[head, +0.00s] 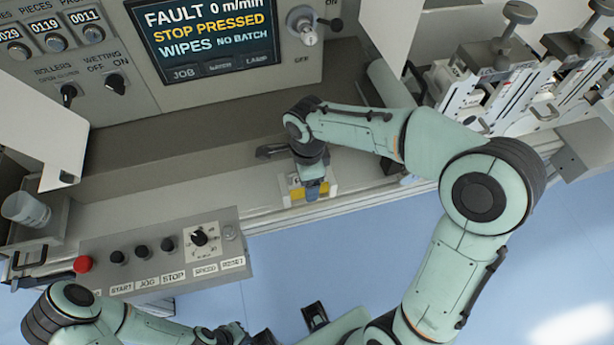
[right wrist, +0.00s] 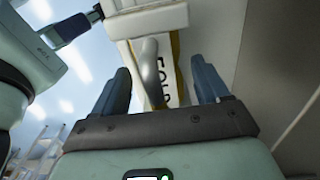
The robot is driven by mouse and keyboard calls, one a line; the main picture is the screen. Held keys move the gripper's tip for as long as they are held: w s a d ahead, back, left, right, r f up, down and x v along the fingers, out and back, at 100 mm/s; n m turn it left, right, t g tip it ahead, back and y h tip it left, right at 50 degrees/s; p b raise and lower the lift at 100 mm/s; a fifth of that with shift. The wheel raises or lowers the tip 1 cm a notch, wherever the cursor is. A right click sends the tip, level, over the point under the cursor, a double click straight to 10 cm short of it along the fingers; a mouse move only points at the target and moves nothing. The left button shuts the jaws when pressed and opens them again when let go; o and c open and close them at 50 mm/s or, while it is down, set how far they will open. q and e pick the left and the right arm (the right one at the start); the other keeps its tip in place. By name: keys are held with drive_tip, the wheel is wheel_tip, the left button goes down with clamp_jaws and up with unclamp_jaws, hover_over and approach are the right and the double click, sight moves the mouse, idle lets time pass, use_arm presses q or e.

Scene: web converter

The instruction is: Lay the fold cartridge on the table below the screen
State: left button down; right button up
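The fold cartridge (head: 297,192) is a small white block with yellow parts, at the front edge of the table (head: 228,212) below the screen. I cannot tell whether it rests fully on the table. My right gripper (head: 313,190) is over it and hides much of it. The handle is between the open blue fingers of the right gripper (right wrist: 162,90), with gaps on both sides. My left gripper (head: 232,332) is low at the bottom edge, partly cut off.
The screen (head: 205,38) reads FAULT and STOP PRESSED. A control box (head: 160,255) with a red button (head: 82,264) stands at the table's front left. A pale cup (head: 26,209) is at far left.

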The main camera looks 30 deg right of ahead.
drive_tip(key=o, duration=0.4)
use_arm(q)
drive_tip(key=shift+r, duration=0.1)
use_arm(e)
drive_tip(key=shift+r, duration=0.1)
drive_tip(key=shift+r, duration=0.3)
use_arm(q)
drive_tip(key=shift+w+r+p, duration=0.35)
drive_tip(key=shift+r+p, duration=0.15)
drive_tip(key=shift+r, duration=0.05)
drive_tip(key=shift+w+r+p, duration=0.3)
drive_tip(key=shift+r+p, duration=0.2)
use_arm(e)
wheel_tip(320, 180, up, 12)
drive_tip(key=shift+f, duration=0.25)
